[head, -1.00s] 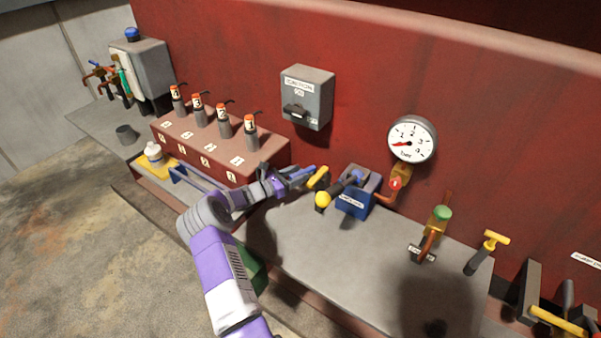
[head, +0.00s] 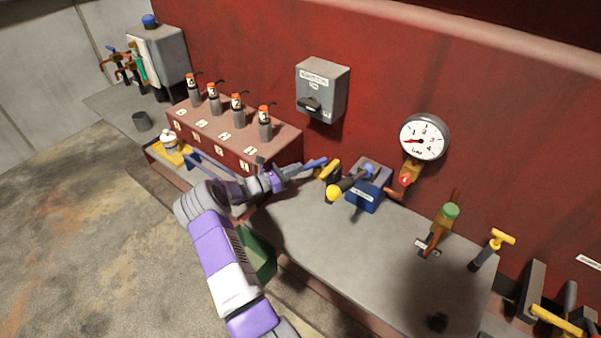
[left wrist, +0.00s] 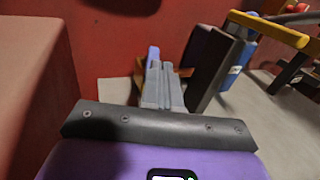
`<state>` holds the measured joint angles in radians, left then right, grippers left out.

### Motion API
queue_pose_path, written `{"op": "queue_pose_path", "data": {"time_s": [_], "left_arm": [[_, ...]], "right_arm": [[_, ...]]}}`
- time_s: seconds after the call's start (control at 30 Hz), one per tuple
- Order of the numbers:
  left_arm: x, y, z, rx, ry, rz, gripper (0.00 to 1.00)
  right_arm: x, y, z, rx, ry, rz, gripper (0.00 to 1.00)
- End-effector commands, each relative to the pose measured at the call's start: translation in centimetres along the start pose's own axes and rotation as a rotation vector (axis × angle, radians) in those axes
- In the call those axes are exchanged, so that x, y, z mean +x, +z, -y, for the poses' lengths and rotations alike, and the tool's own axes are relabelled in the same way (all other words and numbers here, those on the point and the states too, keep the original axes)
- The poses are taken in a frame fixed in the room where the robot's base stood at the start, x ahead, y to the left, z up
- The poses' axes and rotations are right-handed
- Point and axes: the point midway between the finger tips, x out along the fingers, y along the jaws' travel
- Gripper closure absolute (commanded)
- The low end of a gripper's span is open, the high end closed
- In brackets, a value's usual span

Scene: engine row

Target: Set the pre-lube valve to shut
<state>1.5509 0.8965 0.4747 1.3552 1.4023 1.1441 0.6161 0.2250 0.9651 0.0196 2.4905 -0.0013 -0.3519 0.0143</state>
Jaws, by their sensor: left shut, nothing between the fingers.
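My left gripper (head: 291,172) is shut and empty, low over the bench by the engine's red wall. A blue lever (head: 317,162) shows just beyond its fingertips; it may be the pre-lube valve's handle, but I can read no label on it. In the left wrist view the shut grey fingers (left wrist: 163,86) point at a blue-violet bar (left wrist: 153,54) with an orange-brown part (left wrist: 138,72) behind it. Whether they touch is unclear, and the fingers hide most of the valve. My right gripper is not in view.
Right of the fingers are a yellow handle (head: 329,169) and a blue box (head: 367,196) with a yellow-knobbed lever (head: 334,193). A gauge (head: 424,137), a green-knobbed valve (head: 446,215) and a yellow T-handle (head: 497,239) stand farther right. The bench front (head: 330,248) is clear.

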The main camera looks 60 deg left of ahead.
Motion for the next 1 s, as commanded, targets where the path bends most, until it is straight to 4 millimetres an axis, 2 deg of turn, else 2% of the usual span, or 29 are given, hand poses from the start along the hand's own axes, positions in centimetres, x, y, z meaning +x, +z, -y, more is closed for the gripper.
{"op": "queue_pose_path", "data": {"time_s": [0.03,0.07,0.1,0.27,0.4,0.53,0.63,0.77,0.87,1.0], "left_arm": [[0.2,1.7,0.4,-0.011,-0.003,0.001,1.0],[0.3,1.6,1.0,-0.053,-0.002,0.017,1.0],[0.3,1.0,2.3,-0.169,0.015,0.071,1.0],[-0.1,0.8,6.0,-0.578,0.114,0.27,1.0],[-1.8,0.2,9.2,-0.978,0.277,0.445,1.0],[-3.6,-0.9,11.8,-1.252,0.442,0.55,1.0],[-4.8,-1.7,13.3,-1.379,0.539,0.591,1.0],[-5.5,-2.3,14.2,-1.451,0.604,0.612,1.0],[-5.3,-2.4,13.9,-1.46,0.613,0.617,1.0],[-3.8,-2.4,12.5,-1.456,0.609,0.617,1.0]], "right_arm": [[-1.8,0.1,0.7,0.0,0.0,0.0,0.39],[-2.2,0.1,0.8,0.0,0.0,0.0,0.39],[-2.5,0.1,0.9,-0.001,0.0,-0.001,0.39],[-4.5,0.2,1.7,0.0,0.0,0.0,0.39],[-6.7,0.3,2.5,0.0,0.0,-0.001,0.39],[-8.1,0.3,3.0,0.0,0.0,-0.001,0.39],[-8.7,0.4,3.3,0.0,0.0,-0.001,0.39],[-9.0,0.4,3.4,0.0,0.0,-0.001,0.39],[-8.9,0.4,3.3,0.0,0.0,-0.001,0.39],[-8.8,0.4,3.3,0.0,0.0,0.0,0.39]]}}
